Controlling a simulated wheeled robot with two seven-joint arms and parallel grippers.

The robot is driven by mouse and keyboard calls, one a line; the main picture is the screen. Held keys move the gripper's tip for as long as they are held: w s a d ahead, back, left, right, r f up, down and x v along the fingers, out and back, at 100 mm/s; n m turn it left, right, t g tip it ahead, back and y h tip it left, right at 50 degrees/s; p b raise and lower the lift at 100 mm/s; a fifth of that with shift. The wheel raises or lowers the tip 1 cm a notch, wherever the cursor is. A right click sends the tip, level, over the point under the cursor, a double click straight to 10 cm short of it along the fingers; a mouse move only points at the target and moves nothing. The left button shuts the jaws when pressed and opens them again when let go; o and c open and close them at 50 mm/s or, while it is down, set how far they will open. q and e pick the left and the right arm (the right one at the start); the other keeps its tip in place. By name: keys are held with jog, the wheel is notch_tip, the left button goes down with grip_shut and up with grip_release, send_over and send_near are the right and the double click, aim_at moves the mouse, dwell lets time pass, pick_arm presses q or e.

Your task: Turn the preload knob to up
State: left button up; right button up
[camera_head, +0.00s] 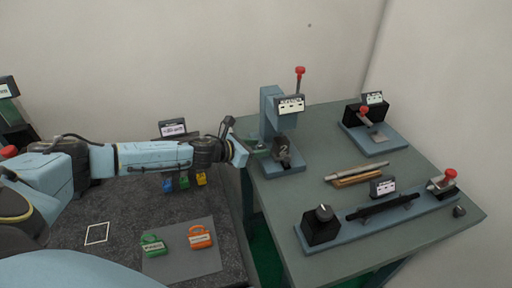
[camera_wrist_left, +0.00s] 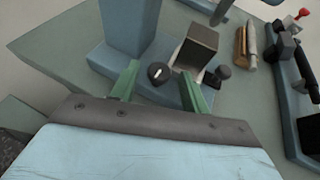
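A round dark knob (camera_wrist_left: 158,73) with a short white pointer mark sits at the press-like blue stand in the left wrist view. The mark lies slanted in that view. I cannot read a label that names it as the preload knob. My left gripper (camera_head: 262,148) reaches in from the left beside the stand (camera_head: 270,112). Its two green fingers (camera_wrist_left: 160,76) are open, one on each side of the knob, with gaps visible. I cannot tell how far above the knob they are. In the head view I cannot make out this knob. My right gripper is not in view.
A long blue fixture (camera_head: 375,222) at the front carries another knob (camera_head: 324,212). A wooden piece (camera_head: 357,174) and a black-box fixture (camera_head: 367,117) are on the green table (camera_head: 320,130). Padlock-like items (camera_head: 201,238) lie left.

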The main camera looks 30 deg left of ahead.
pick_arm(q)
jog(key=c, duration=0.9)
jog(key=shift+o, duration=0.2)
jog(key=shift+s+d+r+n+t+y+p, duration=0.1)
jog(key=shift+d+n+t+y+p, duration=0.1)
jog(key=shift+n+y+p, duration=0.55)
jog(key=shift+d+r+n+t+y+p, duration=0.1)
jog(key=shift+d+n+t+y+p, duration=0.1)
jog(key=shift+n+y+p, duration=0.55)
jog(key=shift+d+f+n+y+p, duration=0.1)
jog(key=shift+d+n+y+p, duration=0.05)
jog(key=shift+n+y+p, duration=0.75)
jog(key=shift+d+n+y+p, duration=0.1)
jog(key=shift+n+y+p, duration=0.45)
jog(key=shift+y, duration=0.65)
jog(key=o, duration=1)
jog(key=shift+c, duration=0.2)
jog(key=shift+f, duration=0.1)
